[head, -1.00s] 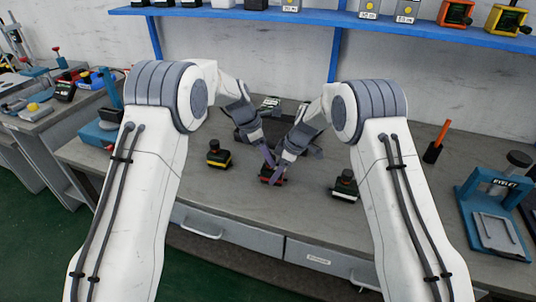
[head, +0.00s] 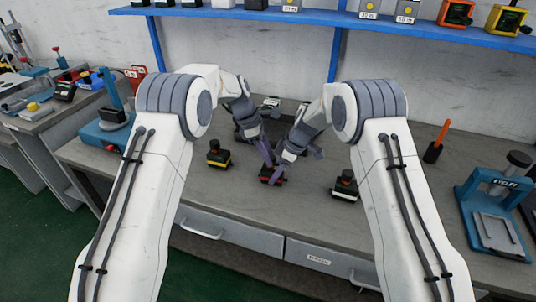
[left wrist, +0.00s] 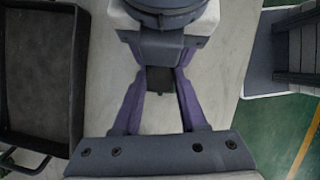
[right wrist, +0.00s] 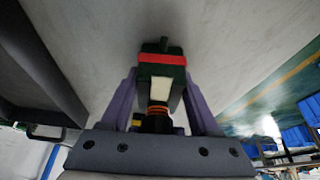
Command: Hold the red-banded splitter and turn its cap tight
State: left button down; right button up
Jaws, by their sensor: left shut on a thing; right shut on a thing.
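The red-banded splitter (head: 268,174) stands upright at the middle of the bench between my two grippers. In the right wrist view the dark splitter body (right wrist: 161,71) shows its red band and a pale label. My right gripper (right wrist: 160,82) is shut on that body, one finger on each side. My left gripper (left wrist: 161,78) comes down from above, its fingers shut on a small dark part, apparently the cap (left wrist: 159,83). The fingers hide most of the cap, and its seating on the body cannot be seen.
A yellow-banded splitter (head: 219,156) stands to the left and a pale-banded one (head: 345,187) to the right. A blue press (head: 493,212) is at the bench's right, an orange-handled tool (head: 436,146) behind it. A dark tray (left wrist: 40,70) lies beside my left gripper.

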pick_arm(q)
jog(key=m+g, duration=0.1)
jog(key=m, duration=0.3)
jog(key=shift+w+r+m+g, duration=0.1)
jog(key=shift+w+m+g, duration=0.1)
jog(key=shift+m+g, duration=0.2)
pick_arm(e)
jog(key=shift+d+f, duration=0.1)
pick_arm(q)
jog(key=shift+w+d+m+g+y, duration=0.15)
jog(key=shift+m+g+y, duration=0.35)
jog(key=shift+m, duration=1.1)
pick_arm(e)
jog(key=shift+s+f, duration=0.1)
pick_arm(q)
jog(key=shift+r, duration=0.1)
jog(key=shift+m, duration=0.6)
jog(key=c, duration=0.7)
grip_release()
jog(key=shift+s, duration=0.2)
jog(key=shift+w+n, duration=0.15)
jog(key=shift+n, duration=0.35)
